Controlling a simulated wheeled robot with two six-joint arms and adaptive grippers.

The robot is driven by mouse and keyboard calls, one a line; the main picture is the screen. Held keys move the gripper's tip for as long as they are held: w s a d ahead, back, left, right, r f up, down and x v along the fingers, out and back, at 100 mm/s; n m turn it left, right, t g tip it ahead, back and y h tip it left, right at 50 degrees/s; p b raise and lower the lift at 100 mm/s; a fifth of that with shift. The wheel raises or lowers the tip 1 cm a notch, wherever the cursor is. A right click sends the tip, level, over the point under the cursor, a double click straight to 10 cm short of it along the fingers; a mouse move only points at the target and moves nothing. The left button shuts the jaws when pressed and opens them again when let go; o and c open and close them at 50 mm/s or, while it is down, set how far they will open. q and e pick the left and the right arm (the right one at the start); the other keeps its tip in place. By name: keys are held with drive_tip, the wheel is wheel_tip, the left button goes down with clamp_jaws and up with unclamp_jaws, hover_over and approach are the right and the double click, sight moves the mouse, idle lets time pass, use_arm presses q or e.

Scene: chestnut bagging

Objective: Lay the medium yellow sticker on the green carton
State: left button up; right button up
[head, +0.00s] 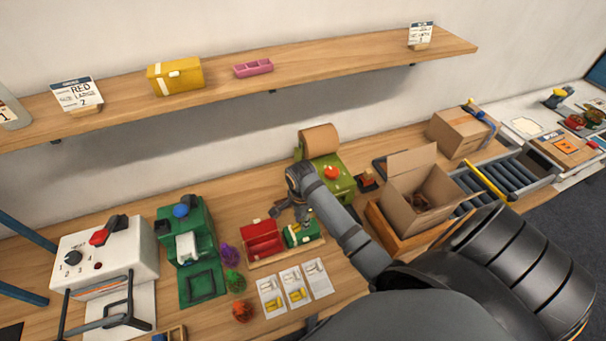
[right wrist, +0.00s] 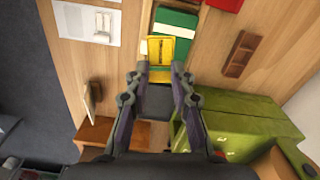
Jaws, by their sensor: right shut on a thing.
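The green carton (head: 298,238) stands in a wooden tray (head: 285,257) beside a red carton (head: 262,240). In the right wrist view the green carton (right wrist: 178,18) has a white band and lies just beyond my fingertips. My right gripper (head: 298,212) is above the green carton and hides part of it. In the right wrist view my right gripper (right wrist: 162,75) is shut on a yellow sticker (right wrist: 180,50) with dark print. The sticker overlaps the near edge of the carton in that view; I cannot tell whether they touch. My left gripper is not in view.
Several sticker cards (head: 296,287) lie in front of the tray. An olive green machine with a brown roll (head: 320,140) stands behind. An open cardboard box (head: 420,190) is to the right, and a green press (head: 187,245) to the left. A shelf (head: 220,82) runs above.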

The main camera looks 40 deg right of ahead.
drive_tip(key=shift+m, duration=0.9)
drive_tip(key=f, duration=0.1)
drive_tip(key=d+f+p, duration=0.1)
drive_tip(key=f, duration=0.1)
drive_tip(key=w+d+f, duration=0.1)
drive_tip(key=shift+d+f, duration=0.2)
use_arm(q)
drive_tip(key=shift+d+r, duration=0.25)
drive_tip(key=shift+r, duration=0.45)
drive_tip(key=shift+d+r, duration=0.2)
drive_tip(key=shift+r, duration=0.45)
use_arm(e)
drive_tip(key=shift+f, duration=0.7)
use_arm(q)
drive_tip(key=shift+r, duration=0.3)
use_arm(e)
drive_tip(key=o, duration=0.7)
drive_tip(key=shift+o, duration=0.2)
